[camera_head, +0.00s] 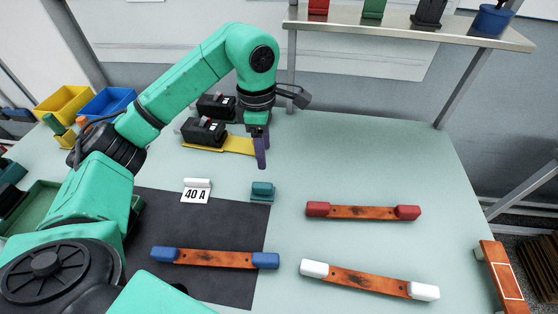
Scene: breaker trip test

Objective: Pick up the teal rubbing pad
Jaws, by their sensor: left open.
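The teal rubbing pad (262,191) is a small block lying on the pale table, at the right edge of the dark mat near its upper corner. My left gripper (261,148) points down above and behind the pad, with a visible gap between them. Its purple-grey fingers overlap in this view, and it is open with nothing seen between them. My right gripper is not in view.
Black breakers (204,131) on a yellow base stand just left of my gripper. A "40 A" card (195,195) stands left of the pad. Copper bars with blue (215,258), red (362,212) and white (368,281) ends lie nearby. A metal shelf (400,29) crosses the back right.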

